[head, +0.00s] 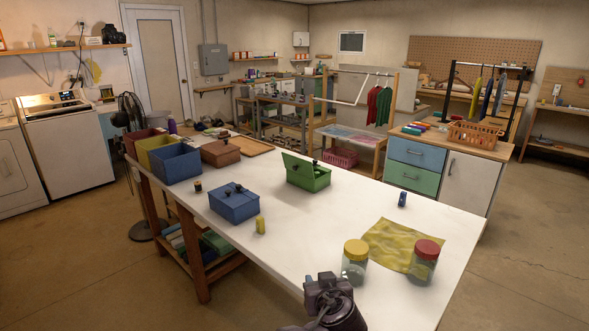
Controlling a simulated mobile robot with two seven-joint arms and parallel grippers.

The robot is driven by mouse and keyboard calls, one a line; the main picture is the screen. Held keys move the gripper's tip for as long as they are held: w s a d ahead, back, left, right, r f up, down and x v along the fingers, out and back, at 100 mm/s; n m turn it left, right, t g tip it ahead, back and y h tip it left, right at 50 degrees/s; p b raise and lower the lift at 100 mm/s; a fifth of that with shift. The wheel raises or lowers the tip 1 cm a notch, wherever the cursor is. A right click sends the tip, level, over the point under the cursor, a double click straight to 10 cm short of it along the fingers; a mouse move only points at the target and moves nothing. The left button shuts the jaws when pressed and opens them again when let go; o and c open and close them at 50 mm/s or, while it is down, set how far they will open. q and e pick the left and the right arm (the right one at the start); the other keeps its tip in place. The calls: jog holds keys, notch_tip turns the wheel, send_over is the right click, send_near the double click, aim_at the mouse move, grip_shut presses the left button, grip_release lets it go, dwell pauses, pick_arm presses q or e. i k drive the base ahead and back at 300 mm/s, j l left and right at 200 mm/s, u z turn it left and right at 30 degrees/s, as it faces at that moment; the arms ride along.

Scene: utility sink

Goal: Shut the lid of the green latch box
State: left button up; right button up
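The green latch box (312,182) stands on the far middle part of the white table. Its green lid (297,164) is raised and tilted at the back left side, so the box is open. Small dark latch parts show at its rim. One dark gripper (325,280), which looks like my right, is at the bottom edge of the view over the near side of the table. It is well apart from the green box. Its fingers are too unclear to tell open from shut. My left gripper is out of view.
A blue latch box (234,206) with its lid down stands left of the green box. Two jars (354,270) and a yellow cloth (395,244) lie at the right. Bins (176,165) line the left end. The table between gripper and green box is mostly clear.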

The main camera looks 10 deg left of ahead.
aim_at(297, 164)
jog(key=i+j+z, duration=0.15)
jog(key=j, duration=0.25)
jog(key=j+z, duration=0.15)
jog(key=j, duration=0.3)
jog(key=i+j+z, duration=0.1)
jog(key=j, duration=0.15)
jog(key=i+j+z, duration=0.1)
jog(key=j, duration=0.2)
jog(key=i+j, duration=0.1)
jog(key=j, duration=0.2)
jog(key=i+j+z, duration=0.2)
jog(key=j, duration=0.3)
jog(key=i+j+z, duration=0.2)
jog(key=j, duration=0.35)
jog(key=i+j+z, duration=0.2)
jog(key=j, duration=0.4)
jog(key=i+j+z, duration=0.25)
jog(key=j, duration=0.35)
jog(key=j+z, duration=0.2)
jog(key=j, duration=0.4)
jog(key=j+z, duration=0.2)
jog(key=j, duration=0.45)
jog(key=i, duration=0.05)
